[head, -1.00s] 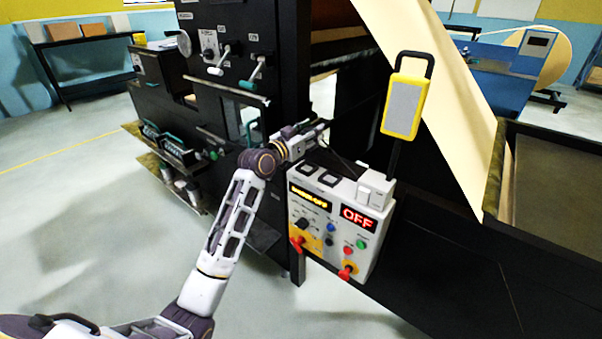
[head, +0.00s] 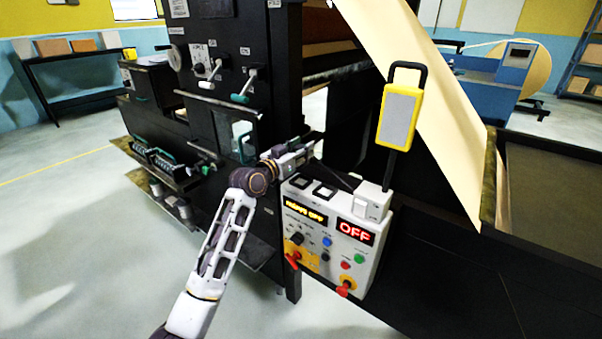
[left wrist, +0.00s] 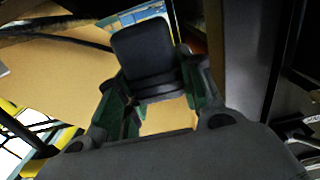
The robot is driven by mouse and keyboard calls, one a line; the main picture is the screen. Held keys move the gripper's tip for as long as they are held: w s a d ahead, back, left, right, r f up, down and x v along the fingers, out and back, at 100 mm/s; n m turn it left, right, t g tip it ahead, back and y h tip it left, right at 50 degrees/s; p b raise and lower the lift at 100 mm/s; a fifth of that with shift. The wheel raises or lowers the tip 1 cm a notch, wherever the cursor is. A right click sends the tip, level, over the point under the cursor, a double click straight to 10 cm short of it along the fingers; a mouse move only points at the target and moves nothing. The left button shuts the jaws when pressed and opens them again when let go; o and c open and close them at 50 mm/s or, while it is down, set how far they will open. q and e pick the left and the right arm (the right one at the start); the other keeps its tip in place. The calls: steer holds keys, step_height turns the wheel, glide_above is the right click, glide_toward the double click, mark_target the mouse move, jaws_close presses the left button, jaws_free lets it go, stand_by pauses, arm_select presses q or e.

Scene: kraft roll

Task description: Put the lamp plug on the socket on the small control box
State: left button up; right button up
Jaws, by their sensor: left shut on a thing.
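The small control box (head: 333,245) is white, with an orange text display, a red OFF display and several knobs and buttons. On its top are two dark square sockets (head: 324,193) and a white block at the right. The yellow-framed lamp (head: 398,116) stands upright behind that block. My left gripper (head: 312,148) is above and behind the box's top left, apart from the sockets. In the left wrist view its green-padded fingers are shut on a dark, blocky plug (left wrist: 146,56). The plug is hard to make out in the head view. My right gripper is not in view.
A tall black machine (head: 270,80) stands close behind and left of the gripper. A sloping kraft paper web (head: 432,130) runs down behind the lamp. A dark cable spans from near the gripper to the white block. Floor at left is open.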

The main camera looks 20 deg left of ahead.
arm_select(q)
step_height(320, 180, down, 3)
steer(key=shift+f, duration=0.3)
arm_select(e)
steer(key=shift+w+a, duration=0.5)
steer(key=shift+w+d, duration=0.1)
